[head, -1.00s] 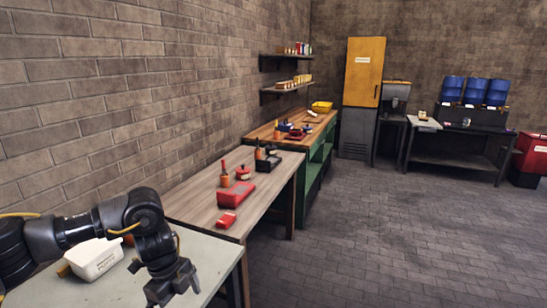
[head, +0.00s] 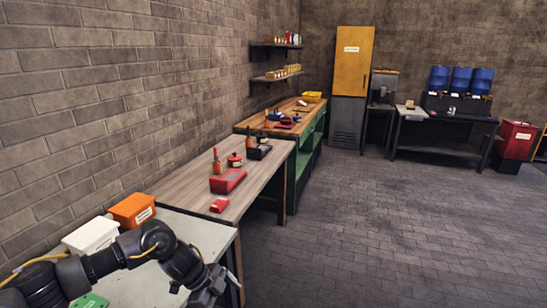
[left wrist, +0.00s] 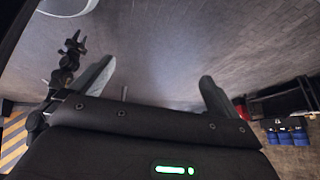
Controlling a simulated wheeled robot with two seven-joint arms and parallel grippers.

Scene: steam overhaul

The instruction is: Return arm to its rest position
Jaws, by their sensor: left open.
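My left arm comes in from the lower left in the head view. Its gripper (head: 208,292) hangs over the front right corner of the near pale-topped table (head: 200,232), partly cut by the bottom edge. It is open, and I see nothing held in it. In the left wrist view, two grey fingers (left wrist: 157,85) stand wide apart with only floor beyond them. A dark arm with a small gripper (left wrist: 74,45) at the left there seems to be my right one; its jaws are too small to judge.
A white bin (head: 90,236), an orange bin (head: 132,210) and a green item (head: 90,301) are on the near table. A wooden table (head: 205,188) beyond holds a red box (head: 228,181). Blue drums (head: 461,80) stand on a far dark bench. The floor (head: 370,230) at right is clear.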

